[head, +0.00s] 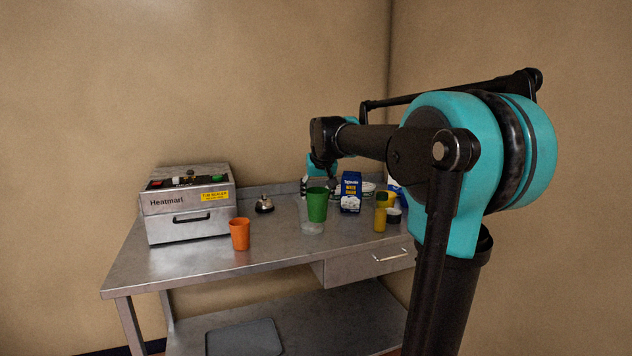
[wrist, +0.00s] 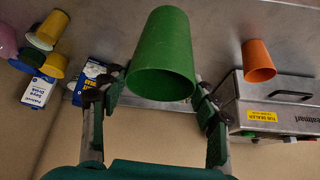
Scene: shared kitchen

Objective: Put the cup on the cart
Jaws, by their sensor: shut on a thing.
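A green cup (head: 317,204) is over the steel table (head: 190,262) at its back middle; it also fills the middle of the wrist view (wrist: 165,50). My gripper (wrist: 160,92) is shut on the green cup, with one finger on each side of it. An orange cup (head: 240,234) stands upright on the table, left of the green one. I cannot tell whether the green cup touches the tabletop. No separate cart is clearly seen; the table has a lower shelf.
A Heatmari appliance (head: 187,212) and a bell (head: 264,205) stand at the left. A clear vessel (head: 312,228) is right by the green cup. A blue carton (head: 351,192) and yellow container (head: 380,218) are to its right. A grey tray (head: 244,340) lies on the lower shelf.

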